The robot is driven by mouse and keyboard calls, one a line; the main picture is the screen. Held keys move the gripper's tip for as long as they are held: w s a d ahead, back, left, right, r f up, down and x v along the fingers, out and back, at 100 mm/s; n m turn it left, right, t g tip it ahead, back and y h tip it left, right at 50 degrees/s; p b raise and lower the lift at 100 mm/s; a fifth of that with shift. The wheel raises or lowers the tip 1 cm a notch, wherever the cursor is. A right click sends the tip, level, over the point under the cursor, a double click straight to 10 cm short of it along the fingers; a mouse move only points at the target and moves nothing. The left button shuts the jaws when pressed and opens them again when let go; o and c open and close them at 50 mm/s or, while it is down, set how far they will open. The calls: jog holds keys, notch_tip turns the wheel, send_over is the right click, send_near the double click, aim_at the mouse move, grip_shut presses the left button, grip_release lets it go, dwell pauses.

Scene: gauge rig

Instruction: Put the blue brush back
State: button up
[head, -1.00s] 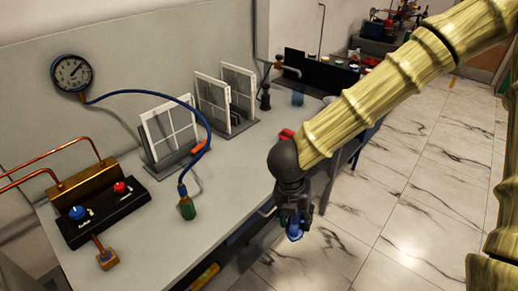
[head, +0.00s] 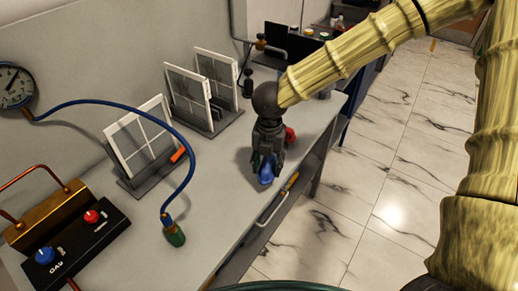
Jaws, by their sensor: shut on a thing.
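My gripper (head: 262,168) is shut on the blue brush (head: 266,172), of which only a small blue part shows below the fingers. The rest of the brush is hidden by the gripper. The gripper points down over the front part of the grey bench (head: 205,232), near its right front edge. I cannot tell whether the brush touches the bench top.
A red object (head: 290,135) lies just behind the gripper. White framed panels (head: 140,143) stand in racks along the wall. A blue hose with a green end (head: 174,236) crosses the bench at left, near a black box with knobs (head: 70,245). Bench front is clear.

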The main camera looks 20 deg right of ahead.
jog(key=w, duration=0.3)
jog(key=w+f+p, duration=0.1)
jog(key=w, duration=0.2)
jog(key=w+p, duration=0.1)
jog(key=w, duration=0.2)
jog(key=shift+w+d+f, duration=0.15)
jog(key=shift+w+d, duration=0.05)
jog(key=shift+w, duration=0.1)
jog(key=shift+w+f+p, duration=0.15)
jog(key=shift+f+p, duration=0.5)
jog(key=shift+f, duration=1.15)
jog(key=o, duration=0.9)
jog(key=shift+r, duration=0.1)
notch_tip(320, 180, up, 12)
jog(key=b, duration=0.2)
